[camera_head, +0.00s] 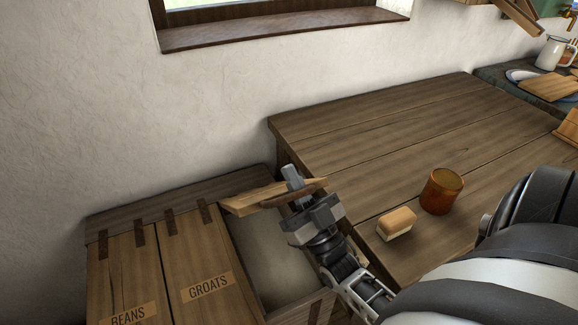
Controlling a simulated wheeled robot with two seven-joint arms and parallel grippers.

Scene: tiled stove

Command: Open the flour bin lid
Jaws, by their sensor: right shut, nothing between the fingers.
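The wooden bin chest stands low at the lower left, against the wall. Its third compartment, beside the lid marked GROATS, is open, and its pale inside (266,250) shows. The raised lid (250,199), which I take for the flour bin lid, is seen nearly edge-on at the back of that opening. No flour label shows. My right gripper (293,178) is shut and empty at the right part of the raised lid, its fingertips showing above the lid's edge. Whether they touch it I cannot tell. My left gripper is not in view.
The GROATS lid (192,255) and BEANS lid (124,272) lie shut. A wooden table (400,135) stands to the right, higher than the bins, with an amber cup (441,191) and a small bread-like block (397,223) near my right arm. The white wall is behind.

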